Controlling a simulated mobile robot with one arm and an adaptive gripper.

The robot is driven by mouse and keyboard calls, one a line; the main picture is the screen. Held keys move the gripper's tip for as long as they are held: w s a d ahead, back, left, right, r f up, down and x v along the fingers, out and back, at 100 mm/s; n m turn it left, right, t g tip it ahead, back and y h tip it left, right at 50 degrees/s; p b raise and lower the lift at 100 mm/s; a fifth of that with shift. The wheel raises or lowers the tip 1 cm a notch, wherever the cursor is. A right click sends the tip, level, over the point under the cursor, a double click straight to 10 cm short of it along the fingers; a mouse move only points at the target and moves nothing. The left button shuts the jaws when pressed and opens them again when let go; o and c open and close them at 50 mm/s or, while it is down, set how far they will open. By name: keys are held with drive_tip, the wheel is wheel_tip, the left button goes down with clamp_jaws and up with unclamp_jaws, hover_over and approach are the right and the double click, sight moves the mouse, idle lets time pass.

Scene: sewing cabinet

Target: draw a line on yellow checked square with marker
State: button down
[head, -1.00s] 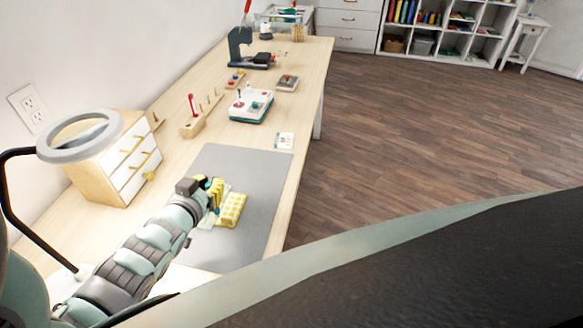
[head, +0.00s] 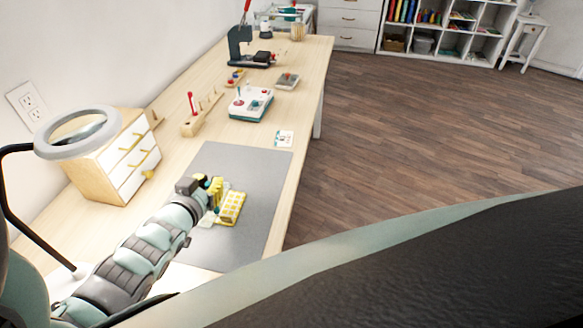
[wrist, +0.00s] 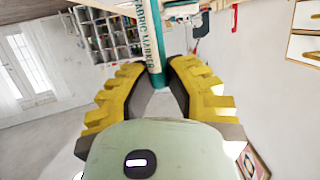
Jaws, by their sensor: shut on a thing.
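The yellow checked square (head: 231,207) lies on the grey mat (head: 252,180) in the head view. A pale green piece (head: 208,219) shows beside it, partly hidden by my gripper. My gripper (head: 215,193) is over the left edge of the square. In the wrist view, its yellow ridged fingers (wrist: 160,85) are shut on a teal and white marker (wrist: 155,58) with "FABRIC MARKER" printed on it. The marker's tip is hidden, so I cannot tell whether it touches the cloth.
A ring lamp (head: 78,132) and a small drawer box (head: 120,158) stand at the left. A white and teal device (head: 250,104), a card (head: 284,139) and a wooden spool rack (head: 200,118) lie beyond the mat. The mat's right side is bare.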

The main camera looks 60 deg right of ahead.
drive_tip(key=shift+b+x, duration=0.85)
drive_tip(key=shift+x, duration=0.05)
idle(0.6)
drive_tip(key=shift+w+d+r+b, duration=0.15)
drive_tip(key=shift+d+r+b, duration=0.1)
drive_tip(key=shift+d+b, duration=0.4)
idle(0.6)
drive_tip(key=shift+w+d+f, duration=0.1)
drive_tip(key=shift+d, duration=0.1)
idle(0.6)
drive_tip(key=shift+w+d+b, duration=0.25)
drive_tip(key=shift+d+b, duration=0.4)
drive_tip(key=shift+d, duration=0.05)
drive_tip(key=shift+w+d+b, duration=0.2)
drive_tip(key=shift+d+b, duration=0.45)
drive_tip(key=shift+d, duration=0.05)
idle(1.1)
drive_tip(key=shift+w+d+b, duration=0.2)
drive_tip(key=shift+d+b, duration=0.15)
drive_tip(key=shift+b, duration=0.15)
idle(0.5)
drive_tip(key=shift+r, duration=0.3)
idle(0.6)
